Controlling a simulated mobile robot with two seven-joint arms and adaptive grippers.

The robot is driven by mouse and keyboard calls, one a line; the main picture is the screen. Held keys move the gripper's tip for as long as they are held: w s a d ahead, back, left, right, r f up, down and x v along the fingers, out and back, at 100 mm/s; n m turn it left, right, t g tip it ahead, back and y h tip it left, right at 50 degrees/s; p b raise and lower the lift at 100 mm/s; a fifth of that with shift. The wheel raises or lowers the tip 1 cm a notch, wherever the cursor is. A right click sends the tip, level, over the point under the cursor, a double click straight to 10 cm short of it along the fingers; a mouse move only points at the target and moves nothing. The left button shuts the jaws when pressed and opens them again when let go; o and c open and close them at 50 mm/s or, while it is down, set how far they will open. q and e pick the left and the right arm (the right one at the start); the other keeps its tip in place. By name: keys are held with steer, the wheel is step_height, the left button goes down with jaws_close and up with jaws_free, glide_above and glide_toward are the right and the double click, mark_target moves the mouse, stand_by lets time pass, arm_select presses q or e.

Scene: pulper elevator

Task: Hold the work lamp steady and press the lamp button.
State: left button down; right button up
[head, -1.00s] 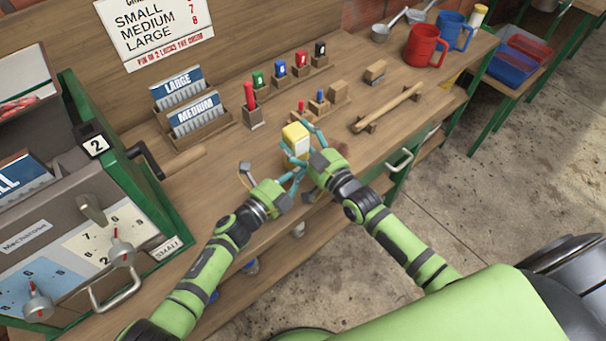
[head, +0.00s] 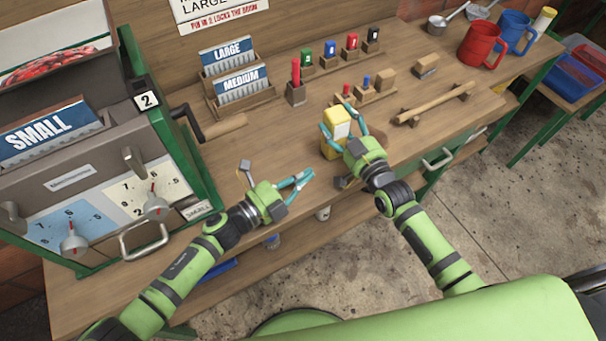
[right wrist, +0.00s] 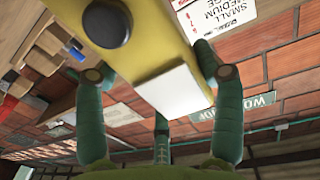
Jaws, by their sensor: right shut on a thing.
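The work lamp (head: 333,146) is a yellow block with a white panel, over the front part of the bench. My right gripper (head: 341,130) is shut around it, with teal fingers on its sides. In the right wrist view the lamp (right wrist: 135,72) fills the upper middle between the fingers, and a dark round button (right wrist: 107,22) shows on its yellow face. I cannot tell whether the lamp touches the bench. My left gripper (head: 308,176) is left of and below the lamp, apart from it and empty. Its fingertips appear to be together.
A grey machine (head: 115,180) with dials and a crank stands at the left. Red (head: 478,46) and blue mugs stand at the far right.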

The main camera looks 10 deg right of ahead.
steer(key=o, duration=1.4)
